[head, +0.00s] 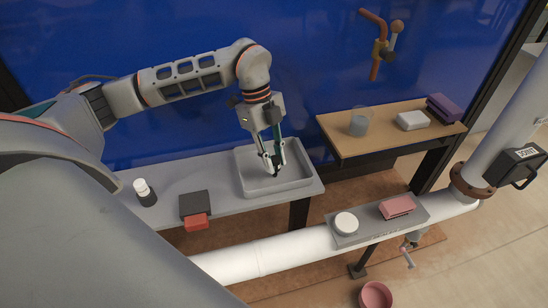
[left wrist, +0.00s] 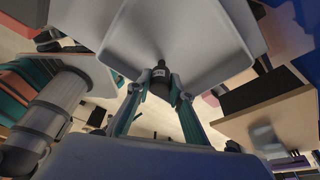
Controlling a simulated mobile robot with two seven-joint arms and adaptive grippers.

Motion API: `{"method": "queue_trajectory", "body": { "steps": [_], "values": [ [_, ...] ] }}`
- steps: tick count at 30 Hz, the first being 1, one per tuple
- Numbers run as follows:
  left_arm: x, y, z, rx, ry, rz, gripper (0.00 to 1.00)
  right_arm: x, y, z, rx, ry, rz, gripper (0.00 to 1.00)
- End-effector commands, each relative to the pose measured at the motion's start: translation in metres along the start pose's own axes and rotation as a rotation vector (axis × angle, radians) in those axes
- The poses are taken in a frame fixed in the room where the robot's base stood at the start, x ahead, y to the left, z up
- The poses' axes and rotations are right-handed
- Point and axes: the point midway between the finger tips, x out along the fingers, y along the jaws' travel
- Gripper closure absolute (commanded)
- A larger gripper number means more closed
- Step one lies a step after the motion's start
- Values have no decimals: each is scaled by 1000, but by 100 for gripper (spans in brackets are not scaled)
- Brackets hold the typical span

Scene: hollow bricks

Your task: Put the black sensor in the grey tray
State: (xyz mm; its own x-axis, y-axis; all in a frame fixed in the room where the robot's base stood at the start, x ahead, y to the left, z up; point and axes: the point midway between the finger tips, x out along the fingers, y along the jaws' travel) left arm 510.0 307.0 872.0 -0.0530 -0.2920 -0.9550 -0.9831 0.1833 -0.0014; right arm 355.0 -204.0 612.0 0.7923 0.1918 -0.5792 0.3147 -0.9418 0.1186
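The grey tray (head: 303,183) stands on the right end of the grey bench; its wall also shows in the left wrist view (left wrist: 215,35). My left gripper (head: 273,165) reaches down into the tray from above. In the left wrist view its two fingertips (left wrist: 161,84) are closed on the black sensor (left wrist: 159,70), a small dark cylinder with a pale label. The sensor is inside the tray's outline in the head view, low between the fingers. I cannot tell whether it touches the tray floor. My right gripper is not in view.
On the bench (head: 235,200) left of the tray are a white-topped dark bottle (head: 145,192) and a dark box with a red block (head: 196,222). A wooden shelf (head: 375,145) at the right holds a clear cup (head: 358,124). A white pipe (head: 270,255) runs in front.

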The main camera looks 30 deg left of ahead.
Motion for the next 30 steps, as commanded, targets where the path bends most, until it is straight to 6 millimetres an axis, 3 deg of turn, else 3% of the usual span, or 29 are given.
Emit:
{"method": "queue_trajectory", "body": {
  "steps": [14,17,30],
  "values": [
    [-5,0,-1,0,0,-1,63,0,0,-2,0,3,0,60],
    [-16,-1,-1,-1,-1,-2,63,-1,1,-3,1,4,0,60],
    [-102,-1,-1,-1,-1,-3,63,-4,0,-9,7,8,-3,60]
  ]
}}
